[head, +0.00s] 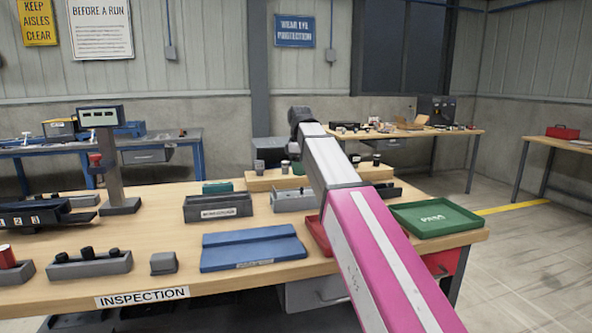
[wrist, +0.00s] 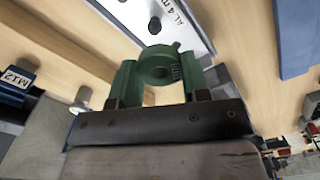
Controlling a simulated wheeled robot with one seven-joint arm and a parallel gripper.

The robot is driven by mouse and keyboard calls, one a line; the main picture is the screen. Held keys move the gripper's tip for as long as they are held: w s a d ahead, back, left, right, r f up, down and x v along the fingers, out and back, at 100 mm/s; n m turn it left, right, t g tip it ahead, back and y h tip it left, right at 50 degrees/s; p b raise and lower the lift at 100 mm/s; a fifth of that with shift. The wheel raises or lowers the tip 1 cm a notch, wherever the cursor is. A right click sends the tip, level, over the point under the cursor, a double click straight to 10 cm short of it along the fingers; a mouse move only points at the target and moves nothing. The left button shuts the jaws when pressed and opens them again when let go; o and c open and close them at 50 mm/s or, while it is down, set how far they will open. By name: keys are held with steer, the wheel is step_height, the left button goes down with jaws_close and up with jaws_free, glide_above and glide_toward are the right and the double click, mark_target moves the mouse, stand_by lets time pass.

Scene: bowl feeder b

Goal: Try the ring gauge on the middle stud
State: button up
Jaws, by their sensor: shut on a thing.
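In the wrist view my gripper (wrist: 160,78) has its two green fingers shut on the green ring gauge (wrist: 160,56), a thick ring with a hole and a small tab. The ring is held at the fingertips, beside a light grey block (wrist: 172,15) marked "AL-4". I cannot tell which stud is the middle one. In the head view my arm hides the gripper and ring. A light grey block (head: 290,201) stands on the bench, partly behind the arm.
The inspection bench (head: 150,232) holds a blue tray (head: 253,248), a dark grey bin (head: 217,208), a green tray (head: 436,219), a partly hidden red tray (head: 313,237) and a grey holder with black knobs (head: 90,264). A gauge stand (head: 118,180) rises at the left. A wooden riser (head: 260,183) runs behind.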

steer(key=shift+w+d, duration=0.25)
steer(key=shift+d, duration=0.15)
steer(key=shift+f, duration=2.2)
steer(key=shift+f, duration=0.65)
stand_by(1.0)
steer(key=shift+r, duration=0.1)
steer(key=shift+r, duration=2.9)
